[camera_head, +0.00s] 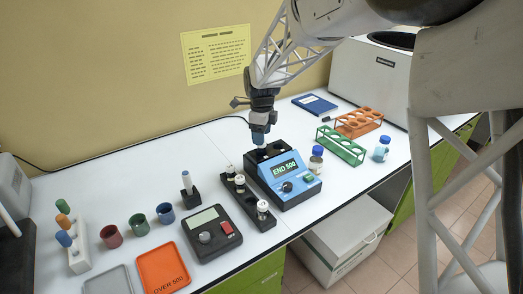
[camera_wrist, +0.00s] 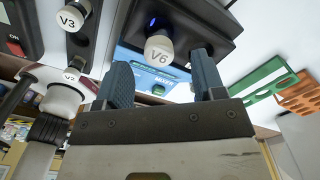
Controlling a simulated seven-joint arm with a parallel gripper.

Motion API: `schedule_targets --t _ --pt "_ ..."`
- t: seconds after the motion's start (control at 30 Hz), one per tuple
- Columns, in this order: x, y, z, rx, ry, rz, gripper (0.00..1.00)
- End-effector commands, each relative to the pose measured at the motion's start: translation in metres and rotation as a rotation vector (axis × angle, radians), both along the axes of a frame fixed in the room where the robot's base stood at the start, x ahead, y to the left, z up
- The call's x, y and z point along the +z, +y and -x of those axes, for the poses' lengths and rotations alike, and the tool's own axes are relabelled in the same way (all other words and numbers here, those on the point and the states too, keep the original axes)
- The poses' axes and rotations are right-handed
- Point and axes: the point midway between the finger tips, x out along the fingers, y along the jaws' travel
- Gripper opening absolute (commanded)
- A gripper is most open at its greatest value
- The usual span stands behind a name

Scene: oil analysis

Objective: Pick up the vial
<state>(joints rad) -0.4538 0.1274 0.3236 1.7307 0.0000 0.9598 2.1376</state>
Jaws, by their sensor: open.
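A vial with a white cap marked V6 (camera_wrist: 159,50) stands in the dark top of the blue mixer (camera_wrist: 150,72). My gripper (camera_wrist: 162,75) is open, with its two blue fingers on either side of the V6 cap and a little short of it in the wrist view. Nothing is held. In the head view my gripper (camera_head: 260,134) is pointed down just above the back of the blue mixer (camera_head: 288,178), and it hides the V6 vial there. Other white-capped vials stand in a black rack (camera_head: 250,200); one cap reads V3 (camera_wrist: 74,18).
Left of the rack stand a scale (camera_head: 208,228), an orange tray (camera_head: 163,268) and several coloured cups. A blue-capped bottle (camera_head: 316,160) stands right of the mixer, near the green rack (camera_head: 341,147) and orange rack (camera_head: 359,123). The bench's back strip is mostly clear.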

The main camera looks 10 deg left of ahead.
Motion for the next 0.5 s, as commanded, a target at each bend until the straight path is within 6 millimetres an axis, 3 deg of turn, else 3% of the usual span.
schedule_targets --t 0.27,0.5 --pt "-0.003 0.0 0.0 0.0 0.001 0.001 0.63" --pt "-0.025 0.0 0.001 0.0 0.002 0.001 0.63"
